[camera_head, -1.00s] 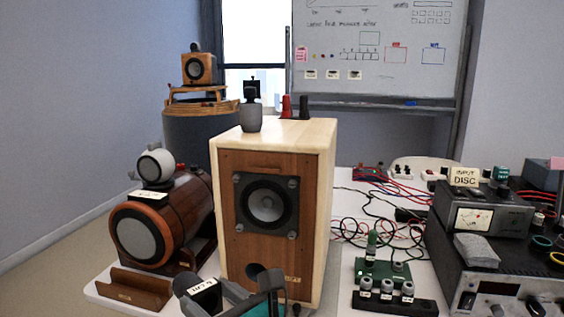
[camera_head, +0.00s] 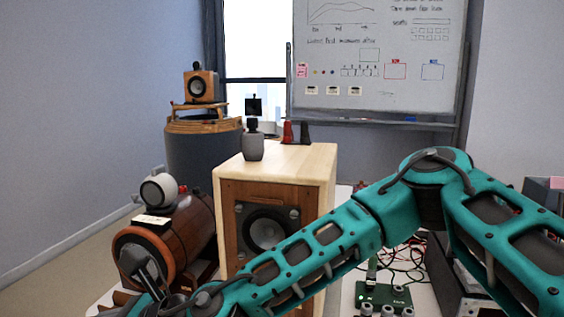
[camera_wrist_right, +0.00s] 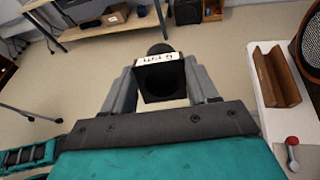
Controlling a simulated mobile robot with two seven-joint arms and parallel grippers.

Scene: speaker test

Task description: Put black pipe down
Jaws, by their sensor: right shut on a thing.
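My right gripper (camera_wrist_right: 160,72) is shut on the black pipe (camera_wrist_right: 160,86), a short dark tube with an open end and a white label on top. In the right wrist view the pipe sits between the two grey fingers, with floor behind it. A brown wooden cradle (camera_wrist_right: 278,76) on a white board (camera_wrist_right: 265,105) lies to the right of the pipe, apart from it. In the head view my teal right arm reaches across to the lower left, and its gripper (camera_head: 148,275) is beside the cylindrical wooden speaker (camera_head: 178,243). My left gripper is not in view.
A pale wooden box speaker (camera_head: 312,165) stands behind my right arm, with a small grey device (camera_head: 253,148) on top. A green circuit board (camera_head: 385,296) sits right of it. A red-topped grey thing (camera_wrist_right: 292,152) is at the wrist view's lower right. Open floor (camera_wrist_right: 60,95) shows on the left.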

